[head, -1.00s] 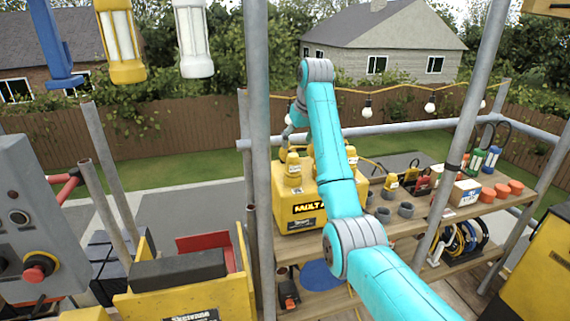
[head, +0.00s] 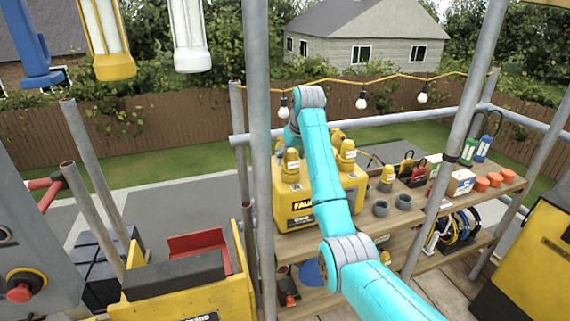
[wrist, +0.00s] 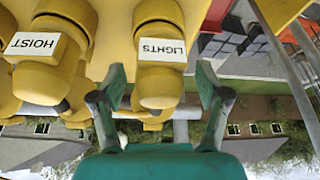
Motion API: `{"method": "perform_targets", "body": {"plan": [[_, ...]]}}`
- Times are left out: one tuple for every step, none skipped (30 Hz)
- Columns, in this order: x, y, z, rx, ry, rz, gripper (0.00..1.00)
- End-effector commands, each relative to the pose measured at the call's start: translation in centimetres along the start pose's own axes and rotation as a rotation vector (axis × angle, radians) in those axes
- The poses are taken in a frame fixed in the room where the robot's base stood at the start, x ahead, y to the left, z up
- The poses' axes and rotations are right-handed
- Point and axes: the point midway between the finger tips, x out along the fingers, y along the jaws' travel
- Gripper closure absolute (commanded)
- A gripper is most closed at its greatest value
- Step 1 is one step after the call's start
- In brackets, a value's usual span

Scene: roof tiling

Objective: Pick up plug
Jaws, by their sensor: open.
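Several yellow plugs are on a yellow box (head: 292,205) lettered "FAUL…" in the head view. One plug (head: 291,165) is at its left and another (head: 346,154) at its right. In the wrist view, which is upside down, the plug labelled LIGHTS (wrist: 160,78) is large and lies between the fingers in the picture. The plug labelled HOIST (wrist: 52,60) is left of it. The head view mostly hides the gripper behind the plugs and arm.
A yellow plug (head: 387,179), grey rings (head: 381,208) and orange caps (head: 481,185) are on the wooden shelf (head: 425,207) at right. A scaffold pole (head: 262,150) stands close left of my arm. A control panel (head: 35,240) is at far left.

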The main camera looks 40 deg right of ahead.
Motion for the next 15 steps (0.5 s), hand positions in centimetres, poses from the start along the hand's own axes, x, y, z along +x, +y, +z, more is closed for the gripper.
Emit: {"method": "perform_targets", "body": {"plan": [[0.2,0.16,0.15,0.001,0.001,0.001,0.25],[0.26,0.18,0.18,0.001,0.001,0.001,0.25],[0.27,0.19,0.18,0.001,0.002,0.001,0.25],[0.26,0.18,0.17,0.001,0.002,0.001,0.25],[0.25,0.17,0.16,0.0,0.002,0.001,0.25],[0.25,0.16,0.15,0.0,0.002,0.001,0.25],[0.25,0.16,0.15,0.0,0.002,0.001,0.25],[0.26,0.15,0.16,0.0,0.002,0.001,0.3],[0.25,0.15,0.15,0.0,0.002,0.001,0.4],[0.26,0.14,0.15,0.0,0.002,0.001,0.47],[0.25,0.14,0.15,0.0,0.002,0.001,0.55],[0.25,0.14,0.15,0.0,0.002,0.001,0.65],[0.26,0.14,0.15,0.0,0.002,0.001,0.72],[0.26,0.13,0.15,0.0,0.002,0.001,0.8],[0.26,0.14,0.15,0.0,0.001,0.001,0.9]]}}
